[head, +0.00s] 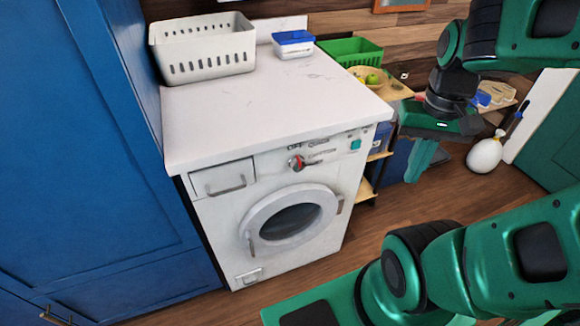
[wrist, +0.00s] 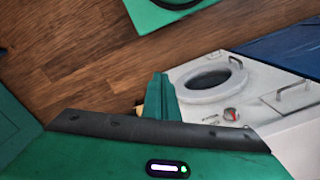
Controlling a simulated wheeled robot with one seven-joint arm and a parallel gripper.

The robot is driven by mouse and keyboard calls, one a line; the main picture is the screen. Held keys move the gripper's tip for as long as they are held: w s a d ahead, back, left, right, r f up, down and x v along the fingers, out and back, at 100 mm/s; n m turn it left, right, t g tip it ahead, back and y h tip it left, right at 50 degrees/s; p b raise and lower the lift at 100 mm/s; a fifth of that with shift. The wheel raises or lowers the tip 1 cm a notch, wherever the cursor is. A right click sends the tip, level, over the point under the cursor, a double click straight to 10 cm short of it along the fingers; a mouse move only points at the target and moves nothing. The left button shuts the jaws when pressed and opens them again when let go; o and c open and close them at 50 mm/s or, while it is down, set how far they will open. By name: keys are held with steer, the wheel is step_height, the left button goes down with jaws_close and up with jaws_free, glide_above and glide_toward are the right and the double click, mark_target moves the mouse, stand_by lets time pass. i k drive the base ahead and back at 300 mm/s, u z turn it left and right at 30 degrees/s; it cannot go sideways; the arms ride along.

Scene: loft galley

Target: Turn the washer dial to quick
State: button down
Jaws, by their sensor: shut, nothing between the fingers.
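The white washer (head: 262,200) stands under a pale counter, with its round door closed. Its dial (head: 297,162), with a red mark, sits on the upper front panel between the drawer and a teal square. Lettering is printed around the dial, but the setting is too small to read for certain. In the wrist view the dial (wrist: 231,114) and the washer door (wrist: 208,80) show to the right of the fingers. My gripper (head: 418,178) is shut and empty, to the right of the washer front and apart from the dial. Its fingers also show in the wrist view (wrist: 160,80).
A white basket (head: 205,50), a blue-lidded box (head: 293,44) and a green crate (head: 350,52) stand at the back. A shelf with a fruit bowl (head: 368,78) is right of the washer. A blue cabinet (head: 90,150) borders its left.

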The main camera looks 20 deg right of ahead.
mark_target(296, 162)
steer(key=z, duration=2.7)
steer(key=k, duration=0.65)
steer(key=u, duration=2.65)
